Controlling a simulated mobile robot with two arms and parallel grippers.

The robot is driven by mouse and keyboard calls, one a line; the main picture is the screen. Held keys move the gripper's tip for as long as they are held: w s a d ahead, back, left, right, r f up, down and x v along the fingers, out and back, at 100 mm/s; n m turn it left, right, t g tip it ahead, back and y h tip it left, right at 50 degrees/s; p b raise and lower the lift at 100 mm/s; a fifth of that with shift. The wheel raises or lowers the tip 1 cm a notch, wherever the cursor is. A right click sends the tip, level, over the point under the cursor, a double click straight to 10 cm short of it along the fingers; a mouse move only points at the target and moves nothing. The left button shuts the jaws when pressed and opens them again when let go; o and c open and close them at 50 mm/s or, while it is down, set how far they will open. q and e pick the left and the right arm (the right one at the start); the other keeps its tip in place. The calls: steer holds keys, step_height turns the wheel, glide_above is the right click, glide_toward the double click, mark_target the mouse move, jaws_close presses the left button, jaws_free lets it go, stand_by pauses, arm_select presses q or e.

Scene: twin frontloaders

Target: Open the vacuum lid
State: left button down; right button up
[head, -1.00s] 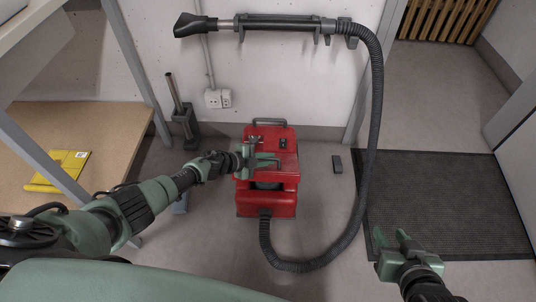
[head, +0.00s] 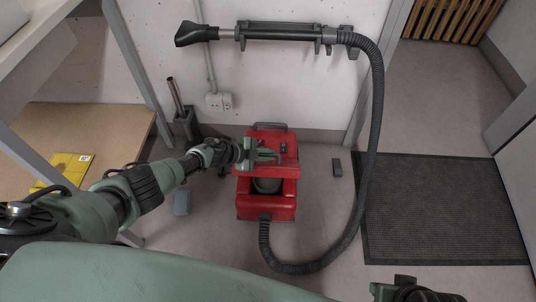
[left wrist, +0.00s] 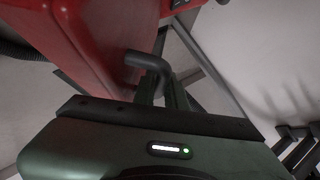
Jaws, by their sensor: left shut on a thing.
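The red vacuum (head: 284,207) stands on the floor in front of the wall. Its red lid (head: 286,171) is tilted up at the front, and a dark round interior (head: 266,186) shows below it. My left gripper (head: 264,155) is at the lid's upper left and shut. In the left wrist view, its fingers (left wrist: 163,88) close around a dark bent handle (left wrist: 147,61) beside the red body (left wrist: 85,45). My right gripper (head: 392,289) shows only partly at the bottom edge; its fingertips are hidden, so its opening cannot be told.
A black hose (head: 374,130) loops from the vacuum up to a wall-mounted wand (head: 280,31). A dark mat (head: 445,208) lies at right. A shelf (head: 85,125) with a yellow packet (head: 68,168) stands at left. Floor right of the vacuum is mostly clear.

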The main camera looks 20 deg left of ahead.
arm_select(q)
steer(key=shift+w+a+r, duration=0.15)
steer(key=shift+w+r, duration=0.2)
steer(key=shift+w, duration=0.35)
steer(key=shift+w+a+r, duration=0.15)
steer(key=shift+w+r, duration=0.15)
steer(key=shift+w, duration=0.35)
arm_select(e)
steer(key=shift+w+a, duration=0.1)
steer(key=shift+w, duration=0.2)
arm_select(q)
steer(key=c, duration=1.7)
jaws_free()
